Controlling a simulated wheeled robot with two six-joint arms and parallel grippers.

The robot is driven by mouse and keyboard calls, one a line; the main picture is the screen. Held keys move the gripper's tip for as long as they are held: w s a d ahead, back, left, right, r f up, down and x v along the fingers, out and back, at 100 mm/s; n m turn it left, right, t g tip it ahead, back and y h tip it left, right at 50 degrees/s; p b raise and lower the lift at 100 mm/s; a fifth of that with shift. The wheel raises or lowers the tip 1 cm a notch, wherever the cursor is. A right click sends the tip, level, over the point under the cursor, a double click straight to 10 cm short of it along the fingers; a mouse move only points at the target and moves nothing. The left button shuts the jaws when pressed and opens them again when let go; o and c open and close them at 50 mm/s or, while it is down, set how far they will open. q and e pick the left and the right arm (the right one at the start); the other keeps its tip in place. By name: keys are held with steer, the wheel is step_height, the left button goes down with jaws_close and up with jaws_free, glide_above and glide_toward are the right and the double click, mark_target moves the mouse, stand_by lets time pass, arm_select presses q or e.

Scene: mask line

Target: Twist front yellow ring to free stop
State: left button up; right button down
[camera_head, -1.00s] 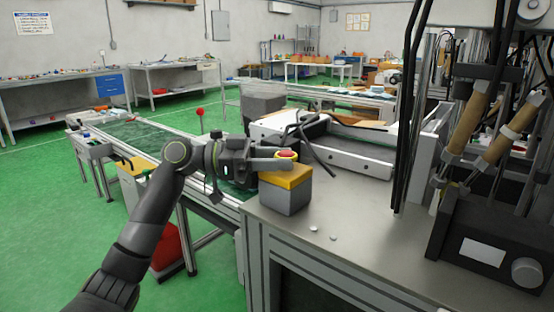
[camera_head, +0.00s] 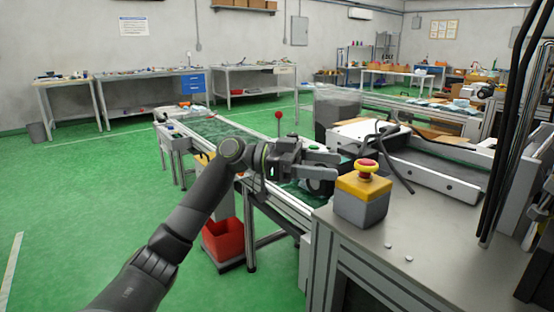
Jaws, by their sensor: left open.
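The emergency stop (camera_head: 362,201) is a grey box with a yellow top on the near left corner of the metal bench. A gap shows between the fingertips and the button. My right gripper is not in view.
The metal bench (camera_head: 440,255) has two small pale discs (camera_head: 398,251) in front of the stop box. A white machine frame (camera_head: 432,178) with black cables stands behind it. A conveyor (camera_head: 215,130) runs behind my left arm, with a red bin (camera_head: 224,240) below.

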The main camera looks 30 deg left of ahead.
arm_select(q)
steer(key=v, duration=1.1)
steer(key=shift+a, duration=0.15)
